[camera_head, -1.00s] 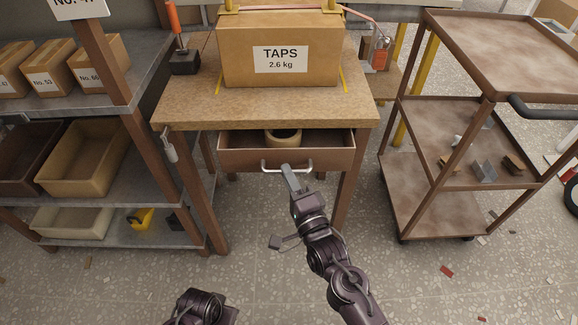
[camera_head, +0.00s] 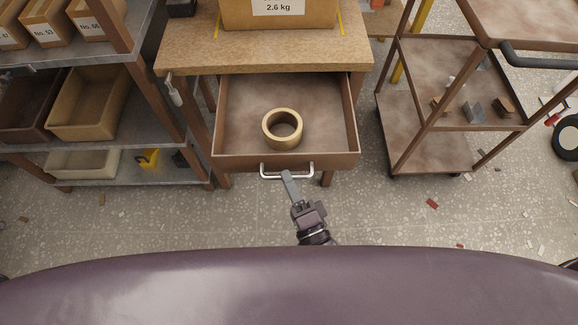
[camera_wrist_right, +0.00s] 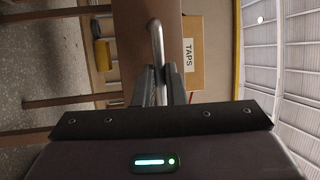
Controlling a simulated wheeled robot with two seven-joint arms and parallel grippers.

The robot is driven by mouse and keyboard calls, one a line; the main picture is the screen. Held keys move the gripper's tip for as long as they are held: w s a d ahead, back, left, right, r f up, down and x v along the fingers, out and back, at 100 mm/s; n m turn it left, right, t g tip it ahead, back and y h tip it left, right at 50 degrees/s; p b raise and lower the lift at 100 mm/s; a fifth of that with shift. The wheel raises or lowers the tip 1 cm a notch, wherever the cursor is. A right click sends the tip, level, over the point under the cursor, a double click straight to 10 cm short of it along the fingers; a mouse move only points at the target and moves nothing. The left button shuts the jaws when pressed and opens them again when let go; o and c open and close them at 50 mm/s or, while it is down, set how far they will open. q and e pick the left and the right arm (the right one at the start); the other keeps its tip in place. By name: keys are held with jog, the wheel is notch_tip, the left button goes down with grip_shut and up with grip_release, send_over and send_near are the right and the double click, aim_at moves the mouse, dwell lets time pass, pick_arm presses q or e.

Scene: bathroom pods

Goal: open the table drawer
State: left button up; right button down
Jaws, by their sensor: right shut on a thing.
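The table drawer (camera_head: 235,160) is pulled well out from under the wooden table (camera_head: 255,58). A roll of tape (camera_head: 282,143) lies inside it. The drawer's pale bar handle (camera_head: 268,177) is on its front. My right gripper (camera_head: 287,176) is at the handle and shut on it. In the right wrist view the handle (camera_wrist_right: 156,42) runs between the two fingers (camera_wrist_right: 157,78). My left gripper is not in view.
A shelf unit with bins (camera_head: 92,103) stands to the left. A brown cart (camera_head: 437,150) stands to the right. A box (camera_head: 300,14) rests on the table. Small scraps, including a red one (camera_head: 432,203), lie on the floor. My own body covers the bottom of the head view.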

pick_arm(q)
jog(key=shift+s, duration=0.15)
pick_arm(e)
jog(key=shift+s, duration=0.15)
jog(key=c, duration=1.5)
grip_release()
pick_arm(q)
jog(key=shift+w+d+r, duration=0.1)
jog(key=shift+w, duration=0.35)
pick_arm(e)
jog(key=v, duration=0.7)
jog(key=shift+s+d+f, duration=0.1)
jog(key=shift+s+d, duration=0.05)
jog(key=shift+s, duration=0.25)
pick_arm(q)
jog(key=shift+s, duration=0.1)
